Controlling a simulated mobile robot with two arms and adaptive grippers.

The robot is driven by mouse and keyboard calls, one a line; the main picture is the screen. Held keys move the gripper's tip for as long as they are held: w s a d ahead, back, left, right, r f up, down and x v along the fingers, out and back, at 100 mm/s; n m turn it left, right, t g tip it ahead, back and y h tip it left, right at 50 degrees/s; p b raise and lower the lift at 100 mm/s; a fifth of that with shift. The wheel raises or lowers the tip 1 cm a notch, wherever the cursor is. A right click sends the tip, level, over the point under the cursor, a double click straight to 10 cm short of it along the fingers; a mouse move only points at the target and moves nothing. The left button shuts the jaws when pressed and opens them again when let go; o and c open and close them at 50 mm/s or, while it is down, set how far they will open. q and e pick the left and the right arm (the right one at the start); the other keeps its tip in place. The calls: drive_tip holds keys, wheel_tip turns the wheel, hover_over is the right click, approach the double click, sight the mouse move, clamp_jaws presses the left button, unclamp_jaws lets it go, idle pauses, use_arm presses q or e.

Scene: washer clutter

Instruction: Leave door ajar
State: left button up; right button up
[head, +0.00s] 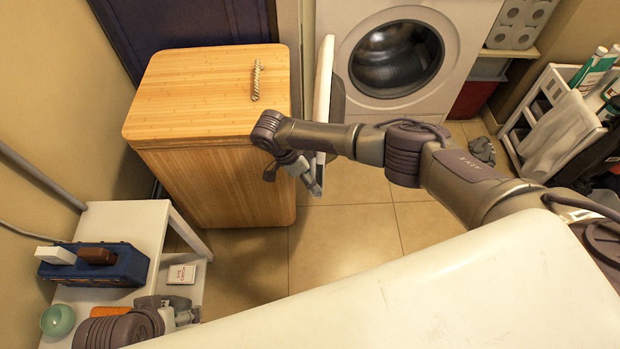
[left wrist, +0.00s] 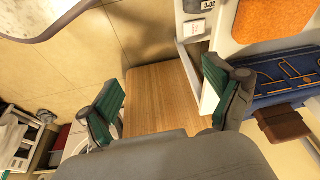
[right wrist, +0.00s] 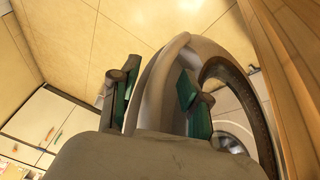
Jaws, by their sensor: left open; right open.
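The white washer (head: 345,25) stands at the back with its round drum opening uncovered. Its door (head: 323,80) is swung far out to the left and shows nearly edge-on in the head view. My right gripper (head: 293,178) is low in front of the door, beside the wooden hamper. In the right wrist view the door's pale rim (right wrist: 157,85) shows between the open fingers; I cannot tell whether they touch it. My left gripper (left wrist: 160,95) is open and empty, with the hamper's wood beyond it; in the head view it is partly hidden at the lower left.
The wooden hamper (head: 205,90) stands close left of the door. A white side table (head: 125,220) at lower left carries a blue caddy (head: 95,265) and a green bowl (head: 58,320). A white rack (head: 545,115) stands at right. Tiled floor (head: 345,225) is clear in the middle.

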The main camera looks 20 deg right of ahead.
drive_tip(key=shift+c, duration=0.3)
clamp_jaws()
